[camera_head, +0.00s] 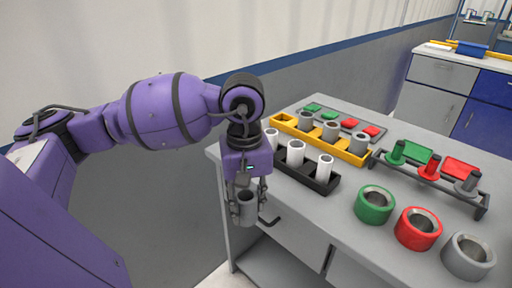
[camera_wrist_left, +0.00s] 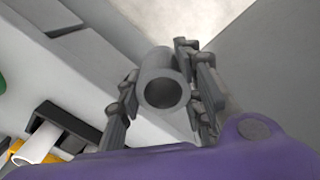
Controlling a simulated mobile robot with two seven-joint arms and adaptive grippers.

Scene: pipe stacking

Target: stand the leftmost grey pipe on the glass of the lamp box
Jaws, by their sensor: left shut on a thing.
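My left gripper (camera_head: 247,210) points down and is shut on a grey pipe (camera_head: 247,204). It holds the pipe upright, in the air just off the table's front left edge. In the left wrist view the same pipe (camera_wrist_left: 162,86) sits between both fingers, its open end facing the camera. Other grey pipes (camera_head: 331,130) stand in a yellow rack (camera_head: 343,153), whose left end place (camera_head: 284,117) is empty. I cannot tell surely which thing is the lamp box; small green and red panels (camera_head: 349,124) lie behind the yellow rack. My right gripper is not in view.
A black rack (camera_head: 318,184) with white pipes (camera_head: 296,153) stands near the table's left edge. Right of it are green (camera_head: 375,204), red (camera_head: 418,229) and grey rings (camera_head: 468,256), and a peg stand (camera_head: 480,204).

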